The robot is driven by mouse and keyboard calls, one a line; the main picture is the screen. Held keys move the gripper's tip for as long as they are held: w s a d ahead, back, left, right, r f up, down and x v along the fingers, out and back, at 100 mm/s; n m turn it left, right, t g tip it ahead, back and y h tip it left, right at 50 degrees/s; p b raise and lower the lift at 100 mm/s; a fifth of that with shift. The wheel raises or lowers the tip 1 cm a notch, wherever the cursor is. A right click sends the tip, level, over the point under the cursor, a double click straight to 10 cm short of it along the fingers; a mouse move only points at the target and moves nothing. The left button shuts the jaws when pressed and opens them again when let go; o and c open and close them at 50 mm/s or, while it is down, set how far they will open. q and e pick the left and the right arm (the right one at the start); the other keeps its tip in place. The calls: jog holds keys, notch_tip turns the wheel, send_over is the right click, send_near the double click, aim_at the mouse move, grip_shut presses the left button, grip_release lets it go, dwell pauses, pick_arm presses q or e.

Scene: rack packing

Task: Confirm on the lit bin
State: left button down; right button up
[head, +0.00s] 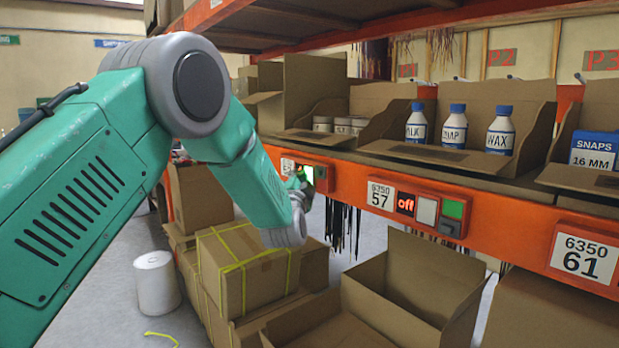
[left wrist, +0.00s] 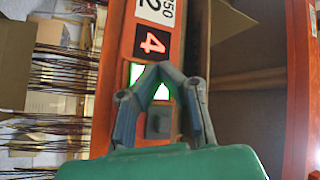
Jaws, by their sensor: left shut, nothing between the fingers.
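A lit pick module (head: 316,174) is on the orange shelf beam, partly hidden by my left arm. In the left wrist view its display (left wrist: 151,43) shows a red 4, and a button glowing green and white (left wrist: 136,73) sits beside it. My left gripper (head: 303,178) is at this module. In the left wrist view the gripper (left wrist: 160,70) is shut and empty, its fingertips over the lit button. I cannot tell whether they touch it. A grey square button (left wrist: 158,124) shows between the fingers. My right gripper is out of view.
A second module (head: 427,208), labelled 57, reads "off". Above the beam, open cardboard bins hold white bottles (head: 452,128) and a blue SNAPS box (head: 594,150). Below are an open carton (head: 415,280), a strapped box (head: 245,270) and a white drum (head: 157,284). Dark strands hang under the beam.

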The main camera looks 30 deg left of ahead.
pick_arm(q)
jog(key=shift+w+d, duration=0.15)
jog(key=shift+w, duration=0.2)
dwell(0.7)
jog(key=shift+s, duration=0.1)
jog(key=shift+s+a, duration=0.3)
jog(key=shift+s, duration=0.35)
jog(key=shift+s, duration=0.1)
jog(key=shift+s+a, duration=0.35)
jog(key=shift+s, duration=0.4)
jog(key=shift+s+a, duration=0.3)
jog(key=shift+s, duration=0.45)
jog(key=shift+s+a, duration=0.35)
jog(key=shift+s, duration=0.4)
